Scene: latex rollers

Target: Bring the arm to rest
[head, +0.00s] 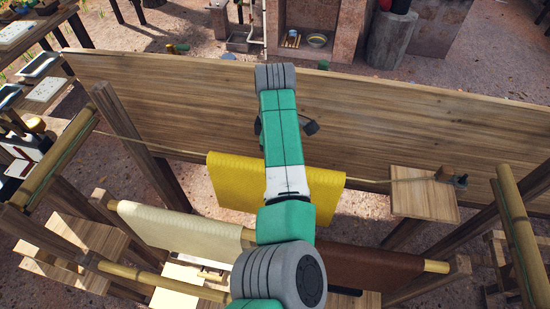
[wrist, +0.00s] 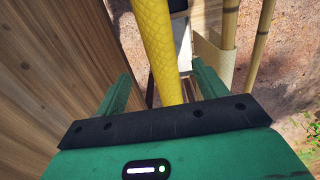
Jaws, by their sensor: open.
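My arm reaches forward over the racks in the head view, and its far end hides most of my gripper there. In the wrist view my gripper (wrist: 160,72) is open, with a green finger on each side. A yellow textured sheet (wrist: 158,40) shows between the fingers in that picture; I cannot tell how far below them it is. In the head view the yellow sheet (head: 228,182) hangs folded over a thin line, partly behind my arm. Nothing is visibly gripped.
A long wooden board (head: 400,125) stands behind the yellow sheet. Nearer hang a cream sheet (head: 180,228) and a brown sheet (head: 368,267) on a bamboo pole. Wooden posts and a small wooden platform (head: 424,193) flank them. Bamboo poles (head: 518,230) run along both sides.

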